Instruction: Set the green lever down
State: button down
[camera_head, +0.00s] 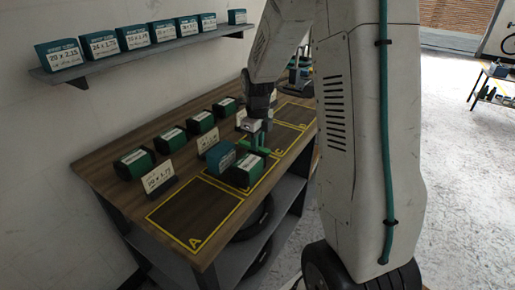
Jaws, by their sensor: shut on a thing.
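My gripper (257,127) points down over the workbench, at the second and third yellow-outlined areas from the front. It is shut on the green lever (259,150), of which only a small bright green part shows below the jaws. A teal box (219,157) and a dark green box (245,171) stand just in front of the lever, around the second area. I cannot tell whether the lever touches the bench or the boxes.
Area A (195,213) at the bench's near end is empty. Several green boxes (134,164) line the wall side, with label cards (158,176) before them. A wall shelf (110,65) holds several labelled boxes. Tyres (258,258) sit under the bench (112,172).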

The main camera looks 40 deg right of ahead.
jog(key=shift+f, duration=0.95)
jog(key=c, duration=1.6)
grip_release()
jog(key=shift+f, duration=0.15)
